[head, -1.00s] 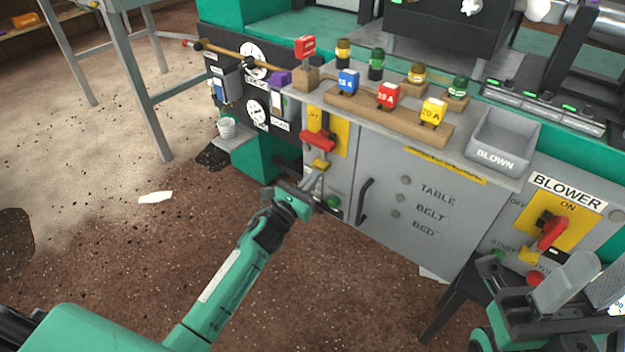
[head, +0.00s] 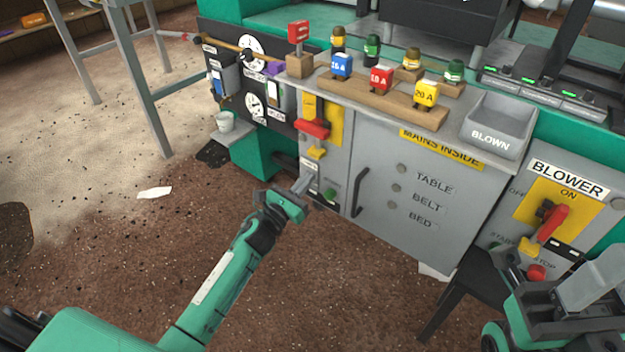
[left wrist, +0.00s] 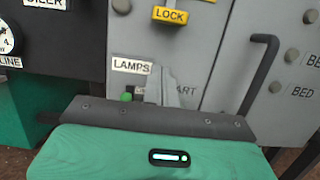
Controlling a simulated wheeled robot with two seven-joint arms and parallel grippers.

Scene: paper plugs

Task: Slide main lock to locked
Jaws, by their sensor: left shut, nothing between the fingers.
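The main lock is a small yellow slider (head: 316,152) on the grey cabinet, just below a red switch handle (head: 313,128) on a yellow plate. In the left wrist view its yellow tab reads LOCK (left wrist: 170,16) at the top edge. My left gripper (head: 302,184) is shut and empty, below the lock and apart from it. In the left wrist view its fingers (left wrist: 165,86) stand in front of the panel beside the LAMPS label, partly covering the START text. My right gripper (head: 572,285) is at the lower right by the blower panel; its jaw state is unclear.
A black door handle (head: 360,192) stands out to the right of the lock. A green button (head: 330,194) sits below it. Fuses on a wooden block (head: 385,104) and a BLOWN tray (head: 499,125) stand on the ledge above.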

